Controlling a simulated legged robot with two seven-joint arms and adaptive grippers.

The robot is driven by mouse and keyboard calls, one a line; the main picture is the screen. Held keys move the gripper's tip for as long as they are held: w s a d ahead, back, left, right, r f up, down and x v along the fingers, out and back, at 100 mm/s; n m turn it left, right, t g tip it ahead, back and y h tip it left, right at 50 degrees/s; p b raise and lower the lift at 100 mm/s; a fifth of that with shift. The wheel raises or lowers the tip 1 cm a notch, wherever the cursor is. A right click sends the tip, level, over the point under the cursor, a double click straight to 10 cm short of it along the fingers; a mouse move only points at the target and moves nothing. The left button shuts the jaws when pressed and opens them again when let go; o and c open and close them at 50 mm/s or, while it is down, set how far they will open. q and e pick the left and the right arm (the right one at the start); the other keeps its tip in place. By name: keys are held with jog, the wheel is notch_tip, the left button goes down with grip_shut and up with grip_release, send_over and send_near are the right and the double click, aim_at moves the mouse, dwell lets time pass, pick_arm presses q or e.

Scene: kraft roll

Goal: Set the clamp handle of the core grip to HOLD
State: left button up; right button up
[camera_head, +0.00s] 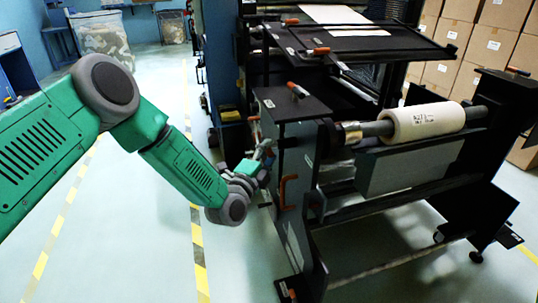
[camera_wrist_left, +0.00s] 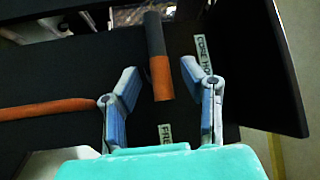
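The clamp handle (camera_wrist_left: 159,68), a black bar with an orange end section, shows in the left wrist view. It points down the picture, its orange end between the two fingers of my left gripper (camera_wrist_left: 159,76). The fingers are open, with a visible gap on each side of the handle. A white label reading "CORE HO…" (camera_wrist_left: 203,54) is right of the handle, partly covered by the right finger. A label starting "FRE" (camera_wrist_left: 165,134) is below its tip. In the head view my left gripper (camera_head: 263,155) is at the stand's left side plate; I cannot clearly make out the handle there. My right gripper is not in view.
A second orange bar (camera_wrist_left: 45,109) lies left of the fingers in the wrist view. In the head view, an orange C-shaped handle (camera_head: 284,192) is on the side plate (camera_head: 298,160). A kraft roll (camera_head: 425,121) sits on its shaft.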

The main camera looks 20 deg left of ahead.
pick_arm(q)
grip_shut()
